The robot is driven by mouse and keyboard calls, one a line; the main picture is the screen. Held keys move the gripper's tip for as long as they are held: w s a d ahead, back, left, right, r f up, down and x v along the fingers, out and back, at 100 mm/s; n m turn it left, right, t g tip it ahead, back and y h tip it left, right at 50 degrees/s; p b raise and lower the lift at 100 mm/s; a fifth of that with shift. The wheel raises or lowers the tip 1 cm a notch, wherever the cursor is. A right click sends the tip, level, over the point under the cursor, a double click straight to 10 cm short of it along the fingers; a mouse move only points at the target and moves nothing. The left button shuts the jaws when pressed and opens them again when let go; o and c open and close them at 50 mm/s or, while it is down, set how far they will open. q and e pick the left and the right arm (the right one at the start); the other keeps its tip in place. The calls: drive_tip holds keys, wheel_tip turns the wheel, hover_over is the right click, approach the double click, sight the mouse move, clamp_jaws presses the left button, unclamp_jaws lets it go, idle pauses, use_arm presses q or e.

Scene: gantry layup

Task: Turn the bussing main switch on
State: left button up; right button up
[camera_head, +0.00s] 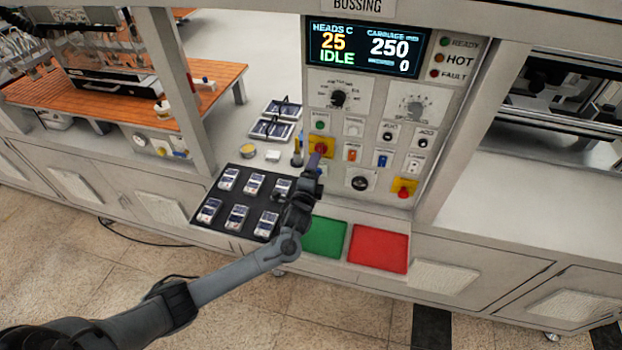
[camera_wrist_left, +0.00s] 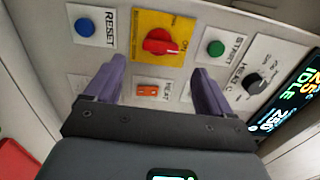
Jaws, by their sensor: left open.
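The main switch is a red rotary knob (camera_wrist_left: 161,41) on a yellow plate on the bussing panel. In the left wrist view its handle lies roughly across the picture, and an ON mark shows on the plate. In the head view the red knob (camera_head: 320,148) is partly covered by my gripper. My left gripper (camera_head: 308,163) is in front of the panel just below the knob. Its two purple fingers (camera_wrist_left: 158,72) are open and empty, spread to either side below the knob, apart from it. My right gripper is not in view.
A green button (camera_wrist_left: 216,48), a blue RESET button (camera_wrist_left: 85,27) and an orange rocker (camera_wrist_left: 148,90) surround the knob. A red button on yellow (camera_head: 403,192) sits lower right. The display (camera_head: 369,49) reads IDLE. A black tray (camera_head: 221,203) holds several parts; green (camera_head: 324,237) and red (camera_head: 379,249) pads lie below.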

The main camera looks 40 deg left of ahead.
use_arm(q)
drive_tip(key=shift+v, duration=1.9)
drive_tip(key=s+d+f+g+p, duration=0.1)
drive_tip(key=s+f+g+p, duration=0.15)
drive_tip(key=s+f, duration=0.35)
drive_tip(key=s+d+f+n+g+h+p, duration=0.1)
drive_tip(key=s+d+n+g+h+p, duration=0.25)
drive_tip(key=s+d, duration=0.8)
drive_tip(key=s+d+r+n+g+h+p, duration=0.1)
drive_tip(key=s+d+r+n+g+h, duration=0.1)
drive_tip(key=s, duration=0.6)
drive_tip(key=s+d+r+n+g+h+p, duration=0.2)
drive_tip(key=s+d+r+n+g, duration=0.1)
drive_tip(key=s+r, duration=0.4)
drive_tip(key=s+n+g, duration=0.1)
drive_tip(key=s+n, duration=0.1)
drive_tip(key=shift+s+d+r+n+g, duration=0.15)
drive_tip(key=shift+s+r+n+g, duration=0.1)
drive_tip(key=shift+r+n+g, duration=0.15)
drive_tip(key=shift+c, duration=0.2)
